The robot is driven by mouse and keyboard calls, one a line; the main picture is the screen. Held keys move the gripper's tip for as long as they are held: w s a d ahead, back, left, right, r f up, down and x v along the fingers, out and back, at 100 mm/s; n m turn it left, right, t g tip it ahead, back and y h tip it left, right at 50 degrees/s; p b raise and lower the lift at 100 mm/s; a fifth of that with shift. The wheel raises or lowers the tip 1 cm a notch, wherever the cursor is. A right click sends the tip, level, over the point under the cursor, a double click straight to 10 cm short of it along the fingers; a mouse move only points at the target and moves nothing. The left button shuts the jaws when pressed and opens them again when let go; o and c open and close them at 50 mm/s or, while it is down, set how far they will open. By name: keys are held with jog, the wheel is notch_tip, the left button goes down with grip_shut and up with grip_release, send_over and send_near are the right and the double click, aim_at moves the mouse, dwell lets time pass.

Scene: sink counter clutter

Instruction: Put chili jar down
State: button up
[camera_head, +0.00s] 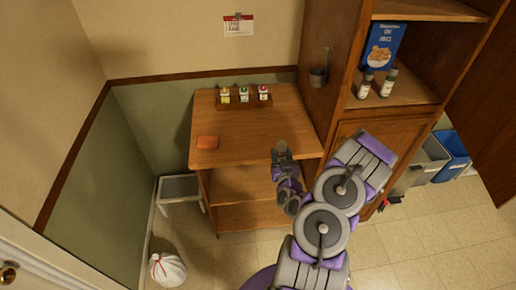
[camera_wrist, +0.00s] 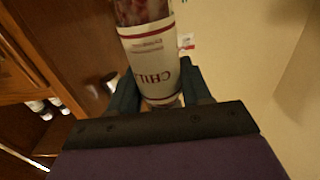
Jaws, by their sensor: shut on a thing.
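The chili jar (camera_wrist: 150,50) has a white label with red bands and the upside-down letters "CHIL", and red contents show beyond the label. My gripper (camera_wrist: 160,92) is shut on the jar, with one dark finger on each side of it in the wrist view. In the head view my gripper (camera_head: 281,153) is over the front right part of the wooden counter top (camera_head: 240,128). The jar is too small and too covered there to make out clearly. I cannot tell from these views whether it touches the counter.
Several small bottles stand in a wooden rack (camera_head: 244,103) at the counter's back. An orange block (camera_head: 207,142) lies at the front left. The middle is clear.

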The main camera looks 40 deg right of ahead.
jog(key=w+f+b, duration=0.1)
jog(key=w+b, duration=0.2)
jog(key=w, duration=0.2)
jog(key=w+f+b, duration=0.2)
jog(key=w+b, duration=0.2)
jog(key=w+d+f+b, duration=0.1)
jog(key=w+f+b, duration=0.1)
jog(key=w, duration=0.3)
jog(key=shift+w+f+b, duration=0.15)
jog(key=shift+w+b, duration=0.15)
jog(key=shift+b, duration=0.5)
jog(key=o, duration=1.1)
jog(key=shift+o, duration=0.2)
